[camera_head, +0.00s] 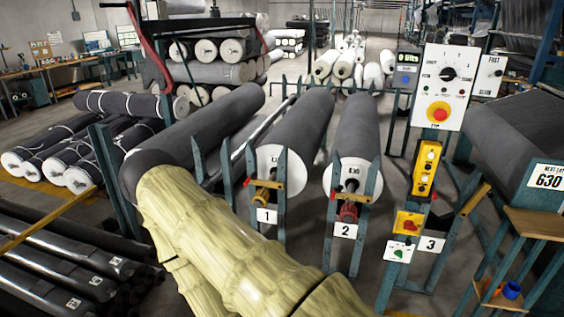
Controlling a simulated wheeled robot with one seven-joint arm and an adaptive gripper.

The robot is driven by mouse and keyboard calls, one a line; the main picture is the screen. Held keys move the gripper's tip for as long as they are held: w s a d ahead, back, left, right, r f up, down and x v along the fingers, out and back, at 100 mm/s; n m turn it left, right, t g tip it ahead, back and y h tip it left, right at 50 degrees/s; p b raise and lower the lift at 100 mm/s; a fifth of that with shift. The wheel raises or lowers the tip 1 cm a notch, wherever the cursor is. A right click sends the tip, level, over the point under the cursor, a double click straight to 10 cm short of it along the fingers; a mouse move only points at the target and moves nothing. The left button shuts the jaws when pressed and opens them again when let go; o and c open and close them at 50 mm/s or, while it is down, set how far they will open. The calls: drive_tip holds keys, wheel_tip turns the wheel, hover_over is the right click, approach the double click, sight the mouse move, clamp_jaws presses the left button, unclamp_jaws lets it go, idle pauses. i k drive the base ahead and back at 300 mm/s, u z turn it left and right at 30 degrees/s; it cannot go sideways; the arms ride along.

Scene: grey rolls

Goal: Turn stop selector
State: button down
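A white control panel (456,92) stands upright right of centre. It carries a black rotary knob (448,73) with a pointer and small marks around it. Below the knob is a red button on a yellow base (438,113). Lower on the same stand is a yellow box with a red rotary handle (409,225). The lettering is too small to show for sure which one is the stop selector. My arm, in a cream sleeve, crosses the lower middle toward the left, well apart from both controls. My gripper's fingers are not visible.
Grey rolls on numbered teal stands, 1 (264,215) and 2 (345,230), fill the middle. A yellow box with two round buttons (426,168) hangs below the panel. A small wooden shelf (541,223) juts out at right. Dark rolls (70,262) lie at lower left.

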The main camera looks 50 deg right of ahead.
sight(448, 74)
drive_tip(key=z, duration=0.3)
drive_tip(key=i, duration=1)
drive_tip(key=z, duration=1.3)
drive_tip(key=i, duration=0.6)
drive_tip(key=z, duration=0.6)
